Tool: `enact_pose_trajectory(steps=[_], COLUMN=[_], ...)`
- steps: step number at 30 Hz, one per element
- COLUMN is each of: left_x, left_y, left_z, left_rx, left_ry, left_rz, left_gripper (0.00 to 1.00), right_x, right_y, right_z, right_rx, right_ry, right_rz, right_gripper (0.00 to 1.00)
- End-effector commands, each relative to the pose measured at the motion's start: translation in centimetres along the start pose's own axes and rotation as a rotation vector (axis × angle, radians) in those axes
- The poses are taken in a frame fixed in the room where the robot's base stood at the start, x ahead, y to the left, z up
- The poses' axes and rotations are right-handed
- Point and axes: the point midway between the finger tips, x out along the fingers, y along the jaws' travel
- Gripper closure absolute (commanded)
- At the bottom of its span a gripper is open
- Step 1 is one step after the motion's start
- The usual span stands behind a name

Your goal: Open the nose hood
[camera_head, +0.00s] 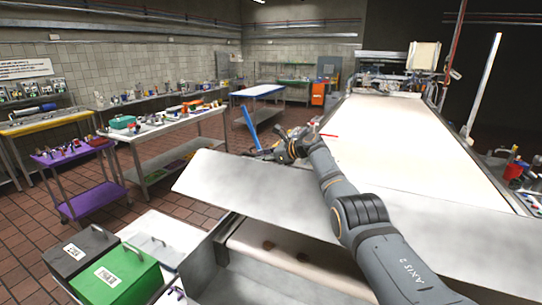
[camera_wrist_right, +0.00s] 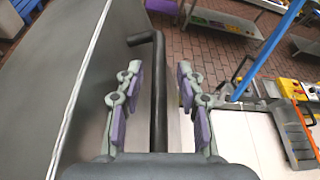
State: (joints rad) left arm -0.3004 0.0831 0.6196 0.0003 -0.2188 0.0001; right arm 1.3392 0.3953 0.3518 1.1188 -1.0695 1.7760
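The nose hood, a wide grey metal panel (camera_head: 240,186), lies across the near end of the long white conveyor; in the right wrist view it is a grey sheet on the left (camera_wrist_right: 45,75). A dark bar handle (camera_wrist_right: 158,95) with a bent end stands out beside the sheet. My right gripper (camera_head: 282,150) is at the panel's far edge. In the wrist view its purple-padded fingers (camera_wrist_right: 168,88) are open, one on each side of the bar, with gaps showing. Its fingertips are too small to judge in the head view. My left gripper is not in view.
The white conveyor bed (camera_head: 395,140) runs away behind the hood. Below the hood's near side is an open metal trough (camera_head: 260,280). Green (camera_head: 118,278) and black bins (camera_head: 80,250) stand at lower left. A blue bar (camera_head: 250,128) rises near the gripper.

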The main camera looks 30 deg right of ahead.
Motion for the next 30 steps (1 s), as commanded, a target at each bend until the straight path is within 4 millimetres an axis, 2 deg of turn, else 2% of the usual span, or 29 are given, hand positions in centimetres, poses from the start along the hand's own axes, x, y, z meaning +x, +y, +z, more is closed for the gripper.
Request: enact_pose_trajectory(steps=[8,15,18,23,30], left_x=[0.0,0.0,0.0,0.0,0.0], left_y=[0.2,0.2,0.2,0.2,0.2], left_z=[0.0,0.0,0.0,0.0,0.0], left_rx=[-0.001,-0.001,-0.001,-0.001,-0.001], left_ry=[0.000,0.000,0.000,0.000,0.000], left_rz=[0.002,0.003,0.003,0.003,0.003], left_gripper=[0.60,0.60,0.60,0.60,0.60], right_x=[-2.8,-8.4,-10.1,-11.3,-11.5], right_y=[0.2,0.0,0.0,0.1,0.1], right_z=[-0.2,-0.3,-0.2,-0.2,-0.1], right_rx=[-0.006,-0.004,-0.002,-0.001,-0.001], right_ry=[0.006,0.007,0.006,0.004,0.004], right_rz=[-0.001,-0.002,-0.001,0.001,0.002], right_gripper=[0.63,0.63,0.63,0.63,0.63])
